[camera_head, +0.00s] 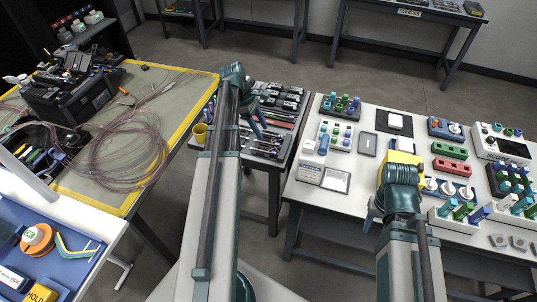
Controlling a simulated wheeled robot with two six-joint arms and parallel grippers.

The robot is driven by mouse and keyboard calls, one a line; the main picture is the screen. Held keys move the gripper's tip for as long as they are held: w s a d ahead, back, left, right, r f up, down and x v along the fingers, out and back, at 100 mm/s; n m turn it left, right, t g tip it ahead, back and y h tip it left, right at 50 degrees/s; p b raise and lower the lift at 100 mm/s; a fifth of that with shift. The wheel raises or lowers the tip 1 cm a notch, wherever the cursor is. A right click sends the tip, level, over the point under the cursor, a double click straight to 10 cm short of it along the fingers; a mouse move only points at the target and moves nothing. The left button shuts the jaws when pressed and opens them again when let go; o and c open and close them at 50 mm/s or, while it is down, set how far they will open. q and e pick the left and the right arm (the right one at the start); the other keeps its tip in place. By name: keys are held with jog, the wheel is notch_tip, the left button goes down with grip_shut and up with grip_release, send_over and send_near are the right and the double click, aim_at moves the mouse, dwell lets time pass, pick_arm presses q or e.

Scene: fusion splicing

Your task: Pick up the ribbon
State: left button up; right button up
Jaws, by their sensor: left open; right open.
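Several thin reddish and clear fibre strands lie in loose coils (122,150) on the yellow-edged mat (186,93) at the left. I cannot tell which strand is the ribbon. A bent yellow and blue strip (74,250) lies in the blue tray (32,214) at lower left. My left gripper (257,112) is open above the dark tool tray, well to the right of the coils, and nothing shows between its fingers. My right gripper (374,212) is open near the front edge of the right table, partly hidden by its own wrist.
A black case (75,95) stands at the back of the mat. A yellow cup (200,132) stands near the tool tray (284,118). The white right table (350,200) is crowded with coloured fixtures. An orange spool (37,239) sits in the blue tray.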

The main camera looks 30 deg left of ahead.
pick_arm(q)
jog(key=b, duration=0.5)
send_near(275, 153)
jog(key=f, duration=0.2)
jog(key=shift+s+d+f, duration=0.2)
jog(key=shift+d+f, duration=0.15)
jog(key=shift+d, duration=0.05)
jog(key=b+x, duration=0.5)
jog(key=shift+w+d+f, duration=0.15)
jog(key=shift+w, duration=0.25)
grip_shut()
